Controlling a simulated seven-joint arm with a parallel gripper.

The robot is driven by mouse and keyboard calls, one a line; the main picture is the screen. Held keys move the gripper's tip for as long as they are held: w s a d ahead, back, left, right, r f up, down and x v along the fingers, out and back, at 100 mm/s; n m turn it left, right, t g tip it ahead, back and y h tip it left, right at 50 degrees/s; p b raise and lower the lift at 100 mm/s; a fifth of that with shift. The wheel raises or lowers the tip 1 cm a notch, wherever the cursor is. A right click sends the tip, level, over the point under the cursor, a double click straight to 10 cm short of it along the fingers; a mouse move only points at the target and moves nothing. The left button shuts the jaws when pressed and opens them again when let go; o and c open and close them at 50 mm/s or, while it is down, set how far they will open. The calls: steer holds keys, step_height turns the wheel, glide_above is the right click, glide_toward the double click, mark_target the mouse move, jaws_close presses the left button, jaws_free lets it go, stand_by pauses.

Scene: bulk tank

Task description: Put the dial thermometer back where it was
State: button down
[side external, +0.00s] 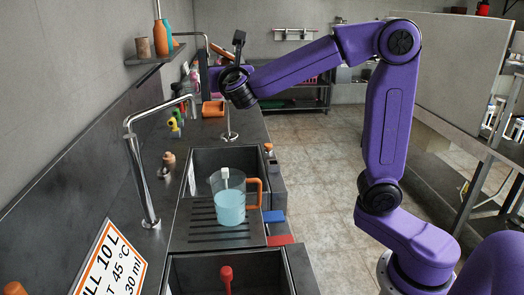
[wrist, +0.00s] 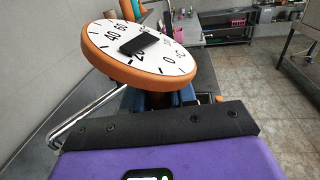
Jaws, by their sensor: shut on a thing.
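The dial thermometer (wrist: 143,48) has a round white face with black numbers, a dark pointer and an orange rim. It fills the upper middle of the wrist view, tilted. In the side view its dial (side external: 220,52) shows nearly edge-on, above the far end of the counter. My gripper (side external: 213,80) is shut on it, below the dial. In the wrist view the dial hides most of the fingers. The stem's lower end is hard to make out. A clear jug (side external: 230,208) with blue liquid and an orange handle stands on the ribbed drainer (side external: 199,232).
Sinks lie on both sides of the drainer. A tall tap (side external: 143,175) stands along the wall. A wall shelf (side external: 160,62) holds bottles close to my gripper. An orange container (side external: 212,109) sits on the far counter. The tiled floor (side external: 310,165) to the right is clear.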

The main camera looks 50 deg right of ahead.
steer(key=d+f+m+g+h, duration=0.35)
steer(key=d+f, duration=0.55)
steer(key=d, duration=0.3)
steer(key=d+f+m+g+h, duration=0.3)
steer(key=d+f+g, duration=0.1)
steer(key=d+f, duration=0.7)
step_height(320, 180, down, 8)
steer(key=d, duration=0.1)
steer(key=shift+d+r, duration=0.25)
steer(key=shift+d, duration=0.1)
steer(key=shift+s+f+y, duration=0.1)
steer(key=shift+f+y, duration=0.05)
steer(key=shift+y, duration=0.1)
steer(key=c, duration=0.9)
jaws_free()
